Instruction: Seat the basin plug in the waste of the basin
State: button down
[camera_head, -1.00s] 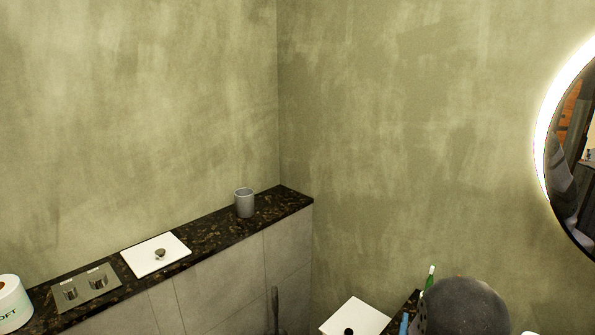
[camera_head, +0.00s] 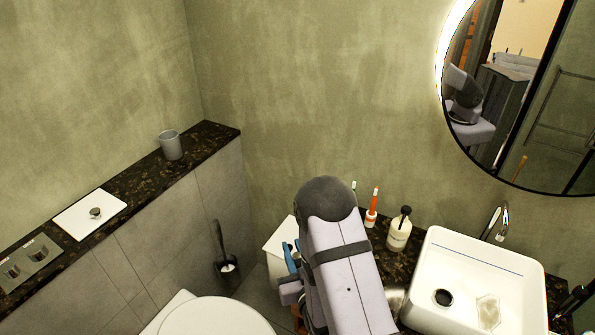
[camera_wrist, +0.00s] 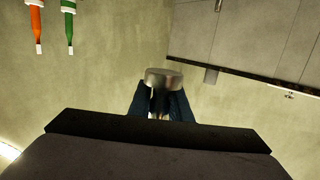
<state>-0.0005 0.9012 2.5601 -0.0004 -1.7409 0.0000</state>
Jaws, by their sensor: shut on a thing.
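The basin (camera_head: 530,285) is a white, square-cornered bowl at the lower right of the head view. Its waste (camera_head: 443,297) is a dark round opening with a pale rim in the basin floor, and looks uncovered. In the wrist view, my gripper (camera_wrist: 160,98) is shut on the basin plug (camera_wrist: 164,76), a round metal disc. The disc stands beyond the dark blue fingertips, and its narrower part is between them. In the head view my arm stands left of the basin; I cannot clearly make out the plug there.
The toilet (camera_head: 215,318) is lower left.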

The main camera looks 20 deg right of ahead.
jog(key=w+d+r+m+g+h+b, duration=0.1)
jog(key=w+d+m+g+h+b, duration=0.1)
jog(key=d+m+h+b, duration=0.45)
jog(key=w+d+r+m+g+h+b, duration=0.15)
jog(key=d+h+b, duration=0.35)
jog(key=d, duration=0.5)
jog(key=shift+s+d+f+m+g+h+b, duration=0.25)
jog(key=shift+s+d+f+m+g, duration=0.4)
jog(key=shift+f, duration=2.1)
jog(key=shift+s+d+f+m+g+h+b, duration=0.3)
jog(key=shift+d+f, duration=0.7)
jog(key=shift+f, duration=1.8)
jog(key=shift+s+d+f+m+g+h+b, duration=0.2)
jog(key=shift+s+d+f+m+g, duration=0.4)
jog(key=shift+f, duration=2.15)
jog(key=shift+d+n, duration=0.2)
jog(key=shift+n, duration=0.05)
